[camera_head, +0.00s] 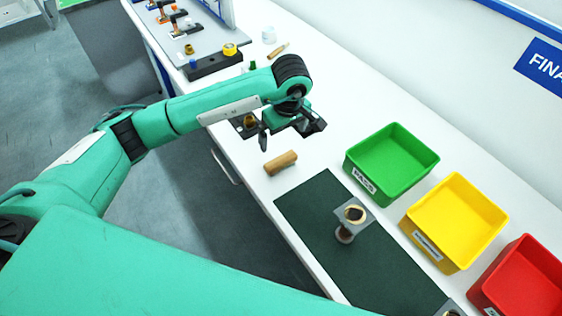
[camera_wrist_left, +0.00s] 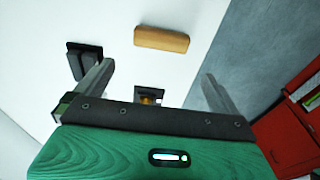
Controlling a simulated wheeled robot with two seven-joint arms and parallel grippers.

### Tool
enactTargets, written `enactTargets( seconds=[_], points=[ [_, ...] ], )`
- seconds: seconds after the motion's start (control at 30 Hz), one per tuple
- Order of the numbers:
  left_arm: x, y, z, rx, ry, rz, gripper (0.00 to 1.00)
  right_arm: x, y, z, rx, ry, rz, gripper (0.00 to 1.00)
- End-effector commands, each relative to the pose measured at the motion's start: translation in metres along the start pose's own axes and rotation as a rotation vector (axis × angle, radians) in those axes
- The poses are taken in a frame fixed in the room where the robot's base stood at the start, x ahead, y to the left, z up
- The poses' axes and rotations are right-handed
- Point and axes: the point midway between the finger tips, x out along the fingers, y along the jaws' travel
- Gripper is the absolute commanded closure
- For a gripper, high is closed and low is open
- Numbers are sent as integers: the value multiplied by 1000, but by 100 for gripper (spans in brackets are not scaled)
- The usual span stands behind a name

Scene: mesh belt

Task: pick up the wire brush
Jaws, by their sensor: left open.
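A light wooden block (camera_head: 281,163), which looks like the back of the wire brush, lies on the white bench beside the dark green mat. No bristles show. The block also shows in the left wrist view (camera_wrist_left: 161,39), beyond the fingertips and apart from them. My left gripper (camera_head: 291,128) is open and empty above the bench, just behind the block in the head view. Its two fingers (camera_wrist_left: 157,73) stand wide apart in the wrist view. My right gripper is not in view.
A dark holder with a brass part (camera_head: 249,121) stands close to the left gripper. A grey stand (camera_head: 355,213) is on the mat (camera_head: 322,199). Green (camera_head: 391,190), yellow (camera_head: 432,249) and red (camera_head: 490,297) bins line the right. A thin wooden-handled item (camera_head: 279,50) lies farther back.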

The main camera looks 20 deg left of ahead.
Motion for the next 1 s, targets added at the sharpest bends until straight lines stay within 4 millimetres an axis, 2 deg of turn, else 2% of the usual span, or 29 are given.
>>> enactTargets(
  seconds=[0.1,0.3,0.5,0.63,0.8,1.0],
  points=[
    [22,-1,1,-1,-5,-5,0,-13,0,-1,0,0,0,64],
    [57,-1,2,-1,-6,-3,0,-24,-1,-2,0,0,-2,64],
    [71,0,3,1,-5,0,0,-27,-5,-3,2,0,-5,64],
    [79,-2,4,-1,-7,-2,0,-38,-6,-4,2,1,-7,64],
    [98,-3,7,0,-8,-1,0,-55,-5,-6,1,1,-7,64],
    [120,-2,6,0,-6,1,0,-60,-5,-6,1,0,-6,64]
  ],
)
